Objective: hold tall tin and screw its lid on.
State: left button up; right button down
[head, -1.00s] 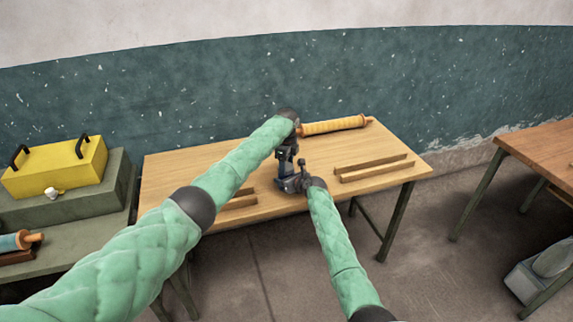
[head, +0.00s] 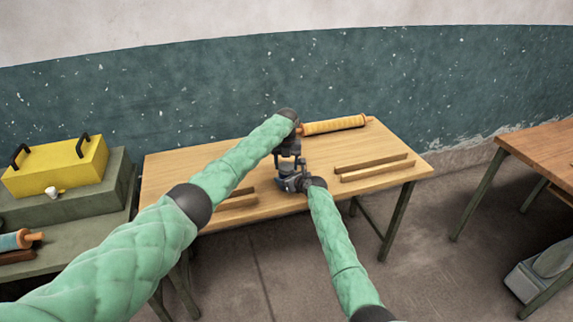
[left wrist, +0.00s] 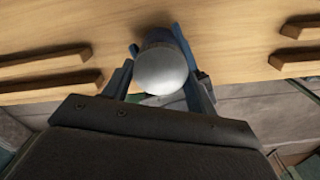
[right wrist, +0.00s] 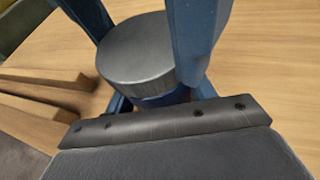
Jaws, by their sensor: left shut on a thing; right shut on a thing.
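The tall tin has a dark blue body (right wrist: 160,98), seen just under its round silver-grey lid (right wrist: 148,50). The lid sits on top of the upright tin and also shows from above in the left wrist view (left wrist: 165,70). My left gripper (head: 290,160) reaches down from above, its fingers shut on either side of the lid. My right gripper (head: 288,183) comes in low from the front, its fingers shut around the tin's body. In the head view the grippers hide most of the tin. The tin's lower part and base are hidden.
The tin is over the front of a wooden table (head: 180,170). Wooden rails stand to the right (head: 375,167) and left (head: 237,201). An orange roller (head: 335,125) lies at the back. A yellow box (head: 55,165) stands on the left bench. The table's left part is clear.

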pick_arm(q)
jog(key=shift+w+a+r, duration=0.1)
jog(key=shift+r, duration=0.05)
jog(key=o, duration=0.9)
jog(key=shift+o, duration=0.2)
jog(key=shift+r, duration=2.15)
jog(key=shift+c, duration=0.5)
